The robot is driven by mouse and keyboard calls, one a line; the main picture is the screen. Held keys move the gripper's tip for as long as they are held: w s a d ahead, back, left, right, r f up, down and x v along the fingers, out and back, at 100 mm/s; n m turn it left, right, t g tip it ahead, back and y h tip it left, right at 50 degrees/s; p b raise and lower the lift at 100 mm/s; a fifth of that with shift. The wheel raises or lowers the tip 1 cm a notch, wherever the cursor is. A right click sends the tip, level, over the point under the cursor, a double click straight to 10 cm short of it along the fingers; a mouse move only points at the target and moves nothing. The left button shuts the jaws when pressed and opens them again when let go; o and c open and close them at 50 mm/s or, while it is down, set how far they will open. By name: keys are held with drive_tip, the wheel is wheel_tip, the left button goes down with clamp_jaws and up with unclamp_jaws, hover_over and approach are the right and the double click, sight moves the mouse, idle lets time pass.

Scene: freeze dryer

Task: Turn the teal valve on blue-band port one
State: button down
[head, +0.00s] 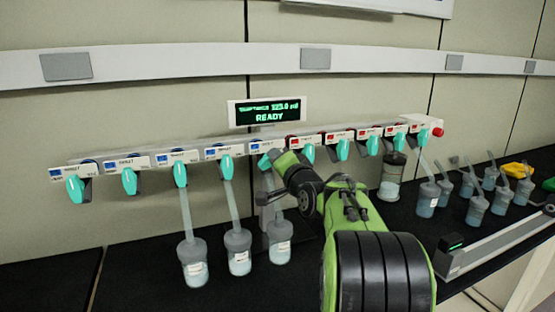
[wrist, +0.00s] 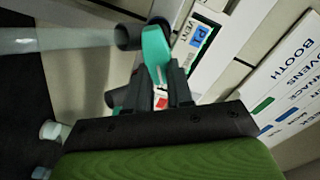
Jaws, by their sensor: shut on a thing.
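The teal valve (head: 264,162) in my gripper is on the fifth port from the left, the rightmost with a blue-marked label. It looks tilted sideways, unlike the valves hanging down beside it. My gripper (head: 273,158) is at that port, with the arm coming from the lower right. In the wrist view the same teal valve (wrist: 155,45) stands between the fingers, and my gripper (wrist: 165,88) is shut on its end. A blue-marked label reading VENT (wrist: 199,38) is just beside it. The port number is too small to read surely.
Neighbouring teal valves (head: 226,167) and (head: 308,153) hang close on both sides. A flask (head: 280,243) hangs below the held valve's port, others to its left. A READY display (head: 268,111) is above. More flasks (head: 476,210) stand on the black bench at right.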

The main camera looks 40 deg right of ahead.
drive_tip(key=shift+m, duration=0.3)
drive_tip(key=c, duration=1)
unclamp_jaws()
drive_tip(key=b+v, duration=0.1)
drive_tip(key=v, duration=1.4)
drive_tip(key=shift+s, duration=0.4)
